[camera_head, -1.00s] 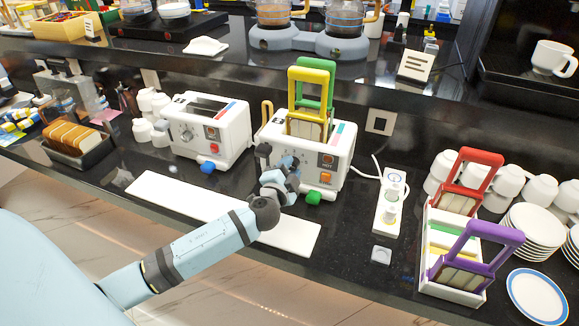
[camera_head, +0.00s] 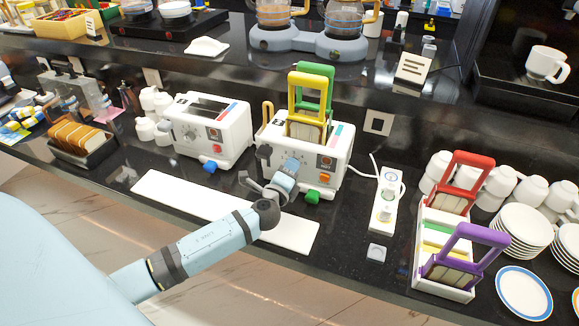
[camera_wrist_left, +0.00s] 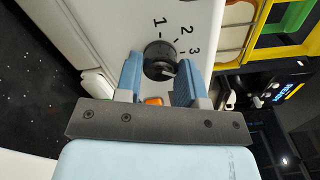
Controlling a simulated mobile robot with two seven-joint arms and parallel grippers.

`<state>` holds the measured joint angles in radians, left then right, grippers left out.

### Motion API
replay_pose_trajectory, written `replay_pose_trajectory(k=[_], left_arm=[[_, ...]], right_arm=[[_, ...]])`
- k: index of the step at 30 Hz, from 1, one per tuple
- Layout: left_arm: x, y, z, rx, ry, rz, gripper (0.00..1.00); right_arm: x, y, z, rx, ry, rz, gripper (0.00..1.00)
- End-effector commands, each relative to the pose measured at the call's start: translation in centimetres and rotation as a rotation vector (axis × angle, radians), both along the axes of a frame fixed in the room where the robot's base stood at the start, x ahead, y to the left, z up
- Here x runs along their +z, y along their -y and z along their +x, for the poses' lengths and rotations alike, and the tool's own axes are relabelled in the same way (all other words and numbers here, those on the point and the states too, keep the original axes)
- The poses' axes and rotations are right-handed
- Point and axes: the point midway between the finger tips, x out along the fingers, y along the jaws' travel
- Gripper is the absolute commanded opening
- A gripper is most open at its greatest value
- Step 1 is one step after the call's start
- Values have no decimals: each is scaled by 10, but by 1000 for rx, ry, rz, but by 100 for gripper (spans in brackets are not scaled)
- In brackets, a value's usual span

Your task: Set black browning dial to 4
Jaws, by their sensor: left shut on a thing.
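The black browning dial (camera_wrist_left: 159,58) is on the white face of the right toaster (camera_head: 330,165), with the printed marks 1, 2 and 3 beside it in the left wrist view. A light pointer mark shows on the dial's lower right; I cannot read its setting exactly. My left gripper (camera_wrist_left: 158,70) has its two blue fingers on either side of the dial and is shut on it. In the head view the left gripper (camera_head: 282,175) is at the toaster's front and hides the dial. My right gripper is out of view.
A second white toaster (camera_head: 215,112) stands to the left. Yellow (camera_head: 293,98) and green (camera_head: 328,70) holders stand in the right toaster. A green lever (camera_head: 312,197) juts out low in front. A white board (camera_head: 165,192) lies along the counter edge; a power strip (camera_head: 383,212) is right.

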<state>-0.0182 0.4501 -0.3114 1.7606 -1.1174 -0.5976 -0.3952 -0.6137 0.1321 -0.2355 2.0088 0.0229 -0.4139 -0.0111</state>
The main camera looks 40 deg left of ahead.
Motion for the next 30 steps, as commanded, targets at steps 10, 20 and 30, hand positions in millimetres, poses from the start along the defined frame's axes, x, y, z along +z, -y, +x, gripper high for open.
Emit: replay_pose_trajectory(k=[10, 20, 30], left_arm=[[0, 0, 0, -1, -30, 123, 12], [-1, 0, 0, -1, -35, 144, 12], [-1, 0, 0, -1, -35, 142, 61]], right_arm=[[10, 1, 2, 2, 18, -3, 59], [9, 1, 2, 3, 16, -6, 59], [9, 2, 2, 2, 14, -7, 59]])
